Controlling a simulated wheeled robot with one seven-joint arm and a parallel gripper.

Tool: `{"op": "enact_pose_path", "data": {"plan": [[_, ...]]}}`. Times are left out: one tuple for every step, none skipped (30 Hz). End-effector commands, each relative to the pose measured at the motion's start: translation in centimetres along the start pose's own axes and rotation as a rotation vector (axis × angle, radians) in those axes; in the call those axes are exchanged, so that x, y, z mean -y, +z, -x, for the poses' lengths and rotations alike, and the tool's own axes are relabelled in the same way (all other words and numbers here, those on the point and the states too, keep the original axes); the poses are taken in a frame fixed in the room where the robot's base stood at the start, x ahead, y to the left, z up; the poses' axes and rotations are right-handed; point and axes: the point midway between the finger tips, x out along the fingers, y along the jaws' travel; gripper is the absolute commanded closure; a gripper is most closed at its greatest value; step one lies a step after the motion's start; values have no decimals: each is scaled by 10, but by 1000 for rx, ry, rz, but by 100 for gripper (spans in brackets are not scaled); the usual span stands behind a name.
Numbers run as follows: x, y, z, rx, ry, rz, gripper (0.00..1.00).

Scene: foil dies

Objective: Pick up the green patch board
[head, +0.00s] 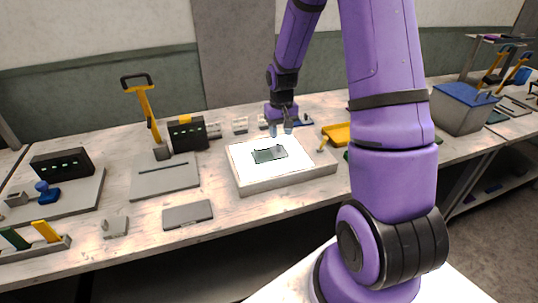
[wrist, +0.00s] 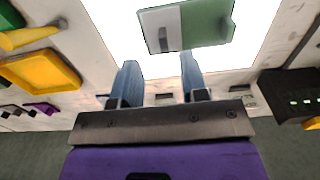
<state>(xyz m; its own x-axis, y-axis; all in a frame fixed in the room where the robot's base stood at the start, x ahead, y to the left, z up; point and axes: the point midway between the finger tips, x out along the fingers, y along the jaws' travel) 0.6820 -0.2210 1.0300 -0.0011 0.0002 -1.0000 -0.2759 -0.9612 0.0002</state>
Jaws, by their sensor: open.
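The green patch board (head: 269,155) lies on the bright top of a white light box (head: 305,179). In the wrist view the board (wrist: 207,22) shows a green part and a pale grey part, with a small raised grey piece on the grey part and another at the green end. My gripper (head: 281,130) is above the far side of the light box. Its two blue fingers (wrist: 160,82) are apart with nothing between them, and the board is beyond their tips, not touched.
A yellow tray (head: 337,134) is right of the light box. A black box (head: 187,134) and a grey press with a yellow lever (head: 147,103) stand left. A flat grey plate (head: 188,214) lies near the front edge. A blue-lidded bin (head: 463,108) stands far right.

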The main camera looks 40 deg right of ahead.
Motion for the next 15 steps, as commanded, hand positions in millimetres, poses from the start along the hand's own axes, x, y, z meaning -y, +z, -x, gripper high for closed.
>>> {"op": "enact_pose_path", "data": {"plan": [[0,0,-5,1,0,0,60],[0,0,-7,1,0,0,60],[0,0,-8,1,0,0,60],[0,0,-10,1,0,0,60],[0,0,-11,1,0,0,60],[1,1,-14,0,0,0,60],[1,1,-17,1,0,0,60],[1,1,-20,2,-1,0,60],[2,2,-26,3,-1,-1,60],[3,2,-31,3,-1,-1,60],[3,2,-35,3,-1,-1,60],[4,3,-41,3,-1,0,60],[4,3,-45,2,0,0,60],[4,3,-48,2,0,1,60],[4,3,-52,2,0,1,60]]}}
